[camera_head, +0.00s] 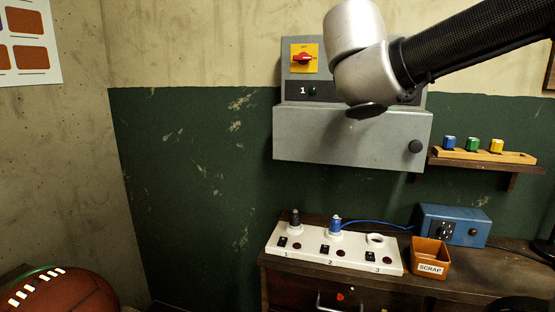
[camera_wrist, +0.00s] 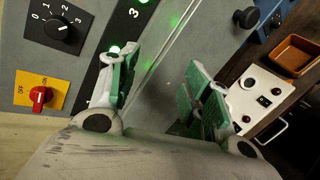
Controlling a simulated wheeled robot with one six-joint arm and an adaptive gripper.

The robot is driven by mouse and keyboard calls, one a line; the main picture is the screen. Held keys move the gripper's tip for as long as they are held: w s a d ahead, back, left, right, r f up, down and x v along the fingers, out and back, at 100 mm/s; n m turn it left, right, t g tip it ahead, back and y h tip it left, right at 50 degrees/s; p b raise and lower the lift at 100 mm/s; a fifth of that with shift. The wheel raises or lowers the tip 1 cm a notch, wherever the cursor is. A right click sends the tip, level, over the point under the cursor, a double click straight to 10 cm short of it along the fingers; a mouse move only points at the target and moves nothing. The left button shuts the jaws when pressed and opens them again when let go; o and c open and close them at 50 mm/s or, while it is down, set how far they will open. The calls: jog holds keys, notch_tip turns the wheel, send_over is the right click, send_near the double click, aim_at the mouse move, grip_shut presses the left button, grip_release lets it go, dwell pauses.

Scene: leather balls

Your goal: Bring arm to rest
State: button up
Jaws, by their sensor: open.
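My gripper (camera_wrist: 165,80) is open and empty in the wrist view, its two green-padded fingers apart. It is in front of the grey wall cabinet (camera_wrist: 190,22), with nothing between the pads. In the head view my arm reaches in from the upper right, and its silver joint covers part of the cabinet (camera_head: 345,145). The gripper fingers themselves do not show there.
A red switch (camera_head: 303,59) and a black dial (camera_wrist: 62,30) sit on the cabinet. Below stand a white socket strip (camera_head: 300,257), a scrap bin (camera_head: 431,253) and a blue box (camera_head: 465,223). A shelf (camera_head: 485,157) holds coloured pieces. A leather ball (camera_head: 75,292) is lower left.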

jog(key=s+d+f+m+g+y, duration=0.2)
jog(key=s+d+f+m, duration=0.5)
jog(key=s, duration=0.4)
jog(key=s+d+f+m+g+y, duration=0.3)
jog(key=s+d+f+m+g, duration=0.2)
jog(key=s+d+f+m, duration=0.3)
notch_tip(320, 180, down, 4)
jog(key=s+m, duration=0.1)
jog(key=s, duration=0.1)
jog(key=shift+s+d+m+y, duration=0.15)
jog(key=shift+s+m+y, duration=0.15)
jog(key=shift+s+m, duration=0.1)
jog(key=shift+r, duration=0.1)
dwell(1.1)
jog(key=shift+d, duration=0.2)
dwell(0.4)
